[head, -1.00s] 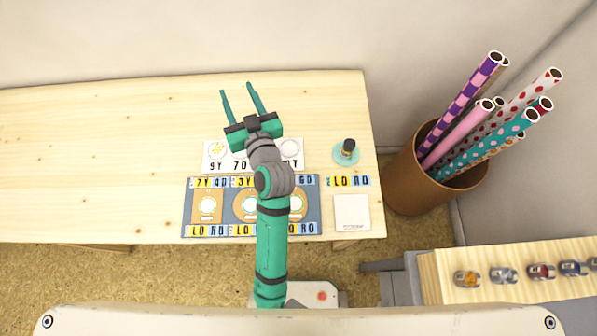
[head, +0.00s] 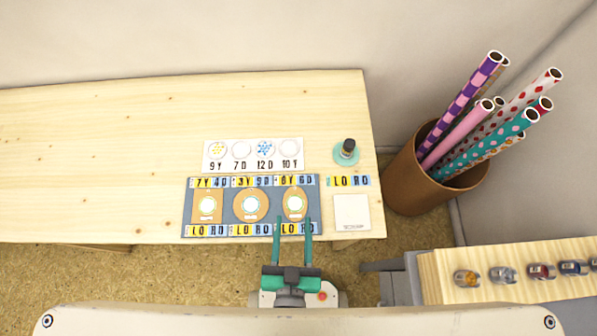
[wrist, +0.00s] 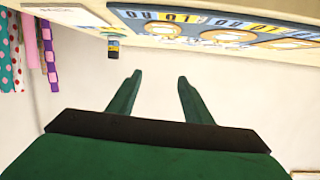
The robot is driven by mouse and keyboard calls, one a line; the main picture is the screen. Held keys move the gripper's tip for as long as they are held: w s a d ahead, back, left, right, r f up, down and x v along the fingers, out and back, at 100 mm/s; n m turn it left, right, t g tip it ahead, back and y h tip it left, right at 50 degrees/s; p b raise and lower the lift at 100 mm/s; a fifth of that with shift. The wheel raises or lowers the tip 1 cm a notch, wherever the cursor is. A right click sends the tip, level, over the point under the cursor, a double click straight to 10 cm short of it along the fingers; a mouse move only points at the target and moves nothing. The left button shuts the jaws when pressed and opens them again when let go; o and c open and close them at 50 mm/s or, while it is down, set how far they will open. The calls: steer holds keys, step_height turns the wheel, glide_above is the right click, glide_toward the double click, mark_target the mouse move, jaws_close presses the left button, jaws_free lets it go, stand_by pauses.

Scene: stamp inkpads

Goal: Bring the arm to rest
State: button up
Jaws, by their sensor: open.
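My gripper (head: 292,240) is open and empty. In the head view it is drawn back close to my body at the bottom middle, its two green fingers pointing away from me toward the front edge of the table (head: 90,170). The fingertips overlap the lower right of the blue-grey board in the picture; whether they are above it or in front of it I cannot tell. In the wrist view the fingers (wrist: 155,85) stand apart with only pale wall between them.
The board (head: 228,208) holds three tan tags. Behind it lies a white strip (head: 253,163) with round spots. A dark-handled stamp (head: 347,148) stands on a teal disc, near a white pad (head: 351,212). A brown bin (head: 409,185) of paper rolls stands right. The table's left is clear.

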steer(key=shift+s+d+r+n+y, duration=0.15)
steer(key=shift+s+d+r, duration=0.1)
steer(key=shift+s, duration=0.25)
steer(key=shift+s+d+r+n+y, duration=0.1)
steer(key=shift+s+d+r+n, duration=0.1)
steer(key=shift+s, duration=0.35)
steer(key=shift+s+d+r+n+y, duration=0.15)
steer(key=shift+s+d+r, duration=0.1)
steer(key=shift+s, duration=0.25)
